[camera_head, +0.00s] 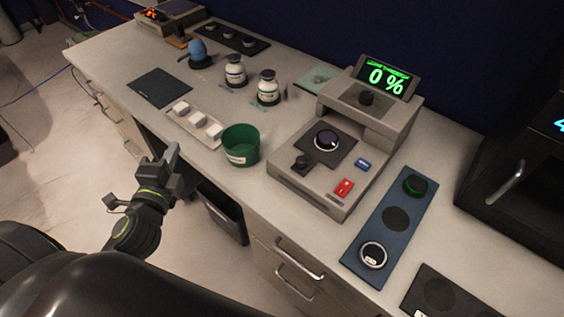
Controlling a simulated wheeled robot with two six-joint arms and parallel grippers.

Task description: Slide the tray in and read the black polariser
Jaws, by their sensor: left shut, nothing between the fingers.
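The grey meter (310,190) stands on the bench, its green display (388,78) reading 0 %. Its dark tray (345,152) lies in the open in front of the raised housing. A black disc with a pale rim, seemingly the black polariser (326,140), sits on the tray. A small black knob (301,163) is at the tray's near end. My left gripper (174,158) is shut and empty, left of the meter and in front of the bench edge, apart from everything. My right gripper is not in view.
A blue rack (378,232) right of the meter holds a green-rimmed disc (415,185) and a pale-rimmed disc (373,254), with a dark round spot between. A green cup (240,146) and a tray of white blocks (182,122) stand left of the meter. A black cabinet (520,150) is far right.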

